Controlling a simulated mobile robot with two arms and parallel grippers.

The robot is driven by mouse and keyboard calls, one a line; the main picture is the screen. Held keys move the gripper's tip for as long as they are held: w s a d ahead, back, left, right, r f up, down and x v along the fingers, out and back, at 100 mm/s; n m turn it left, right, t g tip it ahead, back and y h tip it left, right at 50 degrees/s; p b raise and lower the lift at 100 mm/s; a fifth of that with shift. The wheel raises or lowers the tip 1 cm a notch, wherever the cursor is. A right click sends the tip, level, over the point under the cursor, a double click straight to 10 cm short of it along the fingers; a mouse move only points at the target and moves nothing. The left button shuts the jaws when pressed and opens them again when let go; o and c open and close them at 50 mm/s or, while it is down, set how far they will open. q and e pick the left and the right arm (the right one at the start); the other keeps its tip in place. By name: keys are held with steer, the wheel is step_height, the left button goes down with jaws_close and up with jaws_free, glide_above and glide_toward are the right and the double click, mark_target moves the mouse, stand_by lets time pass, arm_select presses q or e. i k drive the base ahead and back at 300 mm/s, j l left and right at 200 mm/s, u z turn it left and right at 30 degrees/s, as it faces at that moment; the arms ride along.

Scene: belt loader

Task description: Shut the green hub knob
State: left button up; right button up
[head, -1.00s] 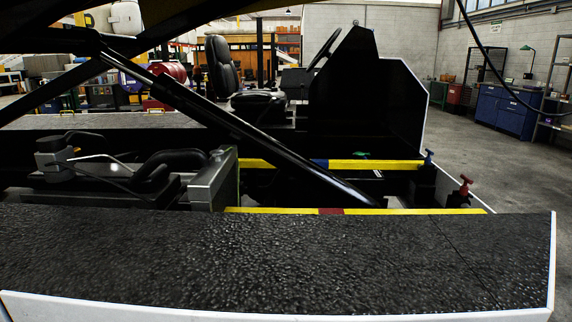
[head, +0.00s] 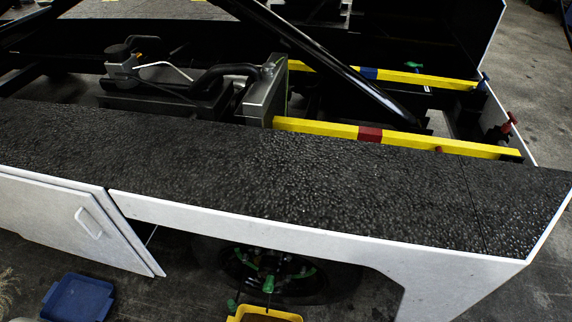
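A green knob (head: 268,284) shows at the middle of the dark wheel (head: 325,287) under the side panel, in the lower middle of the head view. Smaller green parts sit around it on the hub. It is small and in shadow, so I cannot tell whether it is open or shut. Another green knob or handle (head: 413,65) shows farther back, behind a yellow bar. Neither of my grippers is in view.
The loader's black textured deck (head: 300,175) and white side panel (head: 330,238) lie above the wheel. A white door (head: 70,220) is at the left. A blue tray (head: 78,298) and a yellow tray (head: 262,315) are on the floor. Red (head: 509,122) and blue (head: 484,80) handles are at right.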

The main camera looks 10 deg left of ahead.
mark_target(268, 286)
steer(key=k+l, duration=0.2)
steer(key=k, duration=0.2)
steer(key=k+l, duration=0.2)
steer(key=k, duration=0.2)
steer(key=k+l, duration=0.2)
steer(key=k, duration=0.2)
steer(key=k+l, duration=0.15)
steer(key=k, duration=0.25)
